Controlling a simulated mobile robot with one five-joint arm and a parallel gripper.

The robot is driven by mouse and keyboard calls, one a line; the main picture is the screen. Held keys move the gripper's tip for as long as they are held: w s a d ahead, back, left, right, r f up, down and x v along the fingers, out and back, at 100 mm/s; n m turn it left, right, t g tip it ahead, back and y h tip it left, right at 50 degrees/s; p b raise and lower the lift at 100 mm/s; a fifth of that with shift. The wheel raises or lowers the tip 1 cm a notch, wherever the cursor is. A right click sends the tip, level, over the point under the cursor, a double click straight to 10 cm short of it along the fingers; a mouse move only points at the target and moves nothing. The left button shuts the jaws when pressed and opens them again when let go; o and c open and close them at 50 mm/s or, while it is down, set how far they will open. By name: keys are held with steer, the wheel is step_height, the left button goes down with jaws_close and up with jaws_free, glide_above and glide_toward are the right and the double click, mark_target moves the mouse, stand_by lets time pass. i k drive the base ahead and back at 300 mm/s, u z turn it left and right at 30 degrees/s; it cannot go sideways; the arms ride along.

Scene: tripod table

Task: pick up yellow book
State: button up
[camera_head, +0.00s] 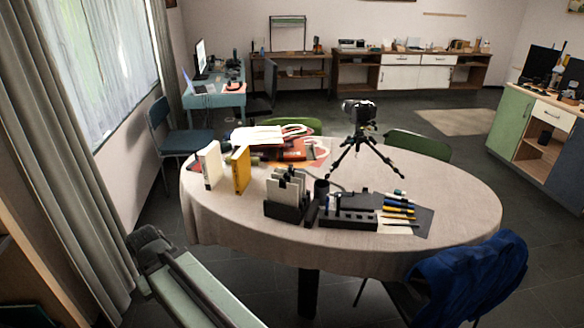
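The yellow book (241,171) stands upright on the left part of the round table (345,262), which has a beige cloth. A white book (210,165) stands upright just left of it, with a narrow gap visible between them. The yellow book's spine and part of a side show. A pale green and dark grey part at the lower left appears to be my own arm, in front of the table and apart from the books. No gripper fingers show.
A black holder (286,210) with upright items stands right of the yellow book. Papers (257,136) lie behind it. A camera on a tripod (361,140), a black organizer (348,219) and several pens are farther right. A blue cloth-draped chair (470,280) stands front right.

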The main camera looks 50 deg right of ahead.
mark_target(240, 162)
steer(key=u, duration=1.85)
steer(key=k, duration=1.5)
steer(key=z, duration=0.9)
steer(key=i, duration=1.65)
steer(key=u, duration=0.05)
